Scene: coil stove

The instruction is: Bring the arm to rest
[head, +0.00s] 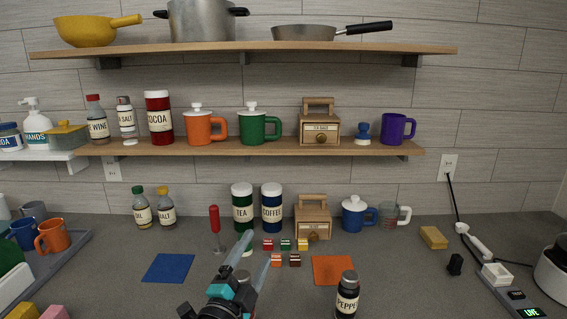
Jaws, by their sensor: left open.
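My left gripper (256,250) is at the lower middle of the head view, with its arm coming in from the bottom edge. Its two long pale fingers point up and away, spread apart with nothing held between them. A small dark object shows partly behind the fingers, too hidden to name. The fingers are near the small coloured blocks (285,245) on the counter; I cannot tell the exact gap. My right gripper is not in view.
On the grey counter (400,285), a pepper bottle (347,295) stands right of the gripper, before an orange mat (333,270). A blue mat (168,268) lies left. Tea (242,207) and coffee (271,208) jars stand behind. Shelves (250,149) hang above.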

